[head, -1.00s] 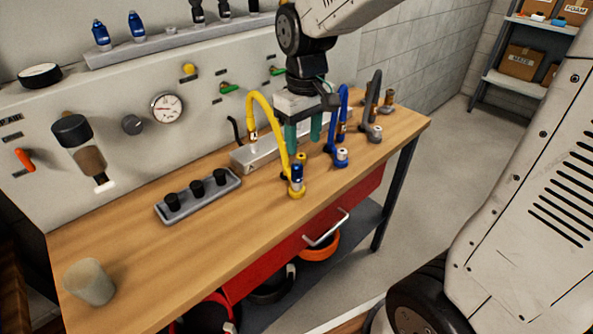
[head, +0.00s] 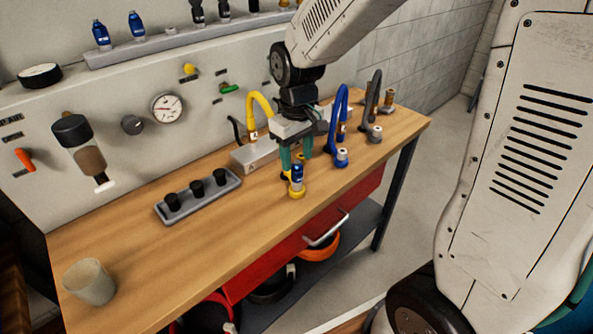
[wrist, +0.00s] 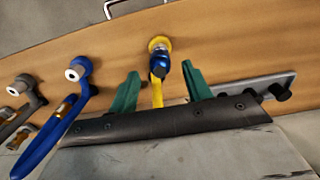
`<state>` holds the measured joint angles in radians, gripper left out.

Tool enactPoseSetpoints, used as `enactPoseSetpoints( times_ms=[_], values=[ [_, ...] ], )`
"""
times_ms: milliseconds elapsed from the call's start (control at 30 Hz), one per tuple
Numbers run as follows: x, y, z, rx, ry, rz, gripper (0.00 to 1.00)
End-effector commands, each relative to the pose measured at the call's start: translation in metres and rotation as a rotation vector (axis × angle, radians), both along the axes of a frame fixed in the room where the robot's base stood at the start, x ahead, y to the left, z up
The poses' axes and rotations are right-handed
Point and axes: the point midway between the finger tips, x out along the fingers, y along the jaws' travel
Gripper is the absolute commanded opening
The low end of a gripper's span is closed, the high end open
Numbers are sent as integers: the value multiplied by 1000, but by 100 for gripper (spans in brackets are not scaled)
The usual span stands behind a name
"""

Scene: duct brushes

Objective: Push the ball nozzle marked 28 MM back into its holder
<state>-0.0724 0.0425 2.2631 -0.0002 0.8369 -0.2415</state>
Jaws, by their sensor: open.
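The yellow hose (head: 261,103) arches from the grey block to a yellow ring holder (head: 296,191) near the bench's front edge. A dark blue ball nozzle (head: 297,174) with a pale tip stands up out of that holder; no 28 MM mark is legible. My gripper (head: 296,157) is open just above and behind it, its green fingers pointing down. In the wrist view the blue nozzle (wrist: 159,63) shows between and slightly beyond the two fingertips (wrist: 160,71), apart from both. The yellow holder (wrist: 159,43) lies beyond it.
A blue hose (head: 341,110) and a grey hose (head: 373,92) with nozzles stand close on the right. A grey tray (head: 228,187) with black plugs lies left. A cup (head: 89,282) stands at the front left. The bench's middle front is clear.

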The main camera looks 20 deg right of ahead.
Motion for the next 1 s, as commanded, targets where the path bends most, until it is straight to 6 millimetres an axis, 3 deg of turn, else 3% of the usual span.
enactPoseSetpoints(
  times_ms=[200, 400, 1000],
  values=[
    [-1, 0, -29, 0, 3, 0, 49],
    [0, 0, -42, 0, 1, 0, 49],
    [0, 0, -45, 0, 0, 0, 49]
  ],
)
